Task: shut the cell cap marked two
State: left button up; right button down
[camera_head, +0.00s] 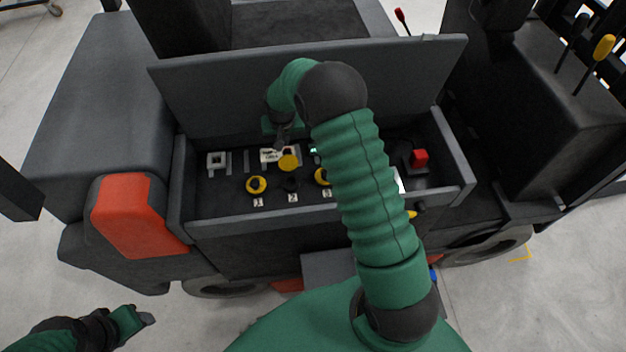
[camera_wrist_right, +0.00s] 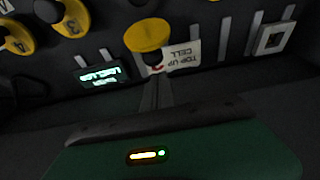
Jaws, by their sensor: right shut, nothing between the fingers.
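The yellow cap of cell two (camera_head: 289,162) stands raised behind a dark cell opening (camera_head: 290,185) above the label 2. It also shows in the wrist view as a yellow disc (camera_wrist_right: 148,35). My right gripper (camera_head: 280,143) is shut and empty, just behind the cap. In the wrist view its closed fingers (camera_wrist_right: 157,90) point toward the disc; I cannot tell whether they touch it. My left gripper (camera_head: 146,319) is low at the left, away from the box; its jaws are too small to read.
Cap 1 (camera_head: 256,184) and cap 3 (camera_head: 322,177) lie flat on either side. Cap 4 (camera_wrist_right: 15,37) shows in the wrist view. A top-up cell label (camera_wrist_right: 181,56) and a lit display (camera_wrist_right: 102,75) are close by. The grey lid (camera_head: 410,85) stands open behind. A red connector (camera_head: 420,158) sits right.

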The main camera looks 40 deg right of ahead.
jog(key=shift+d, duration=0.25)
jog(key=shift+f, duration=0.2)
jog(key=shift+a+f+b, duration=0.15)
jog(key=shift+f+b, duration=0.95)
jog(key=shift+f, duration=0.25)
jog(key=shift+s, duration=0.1)
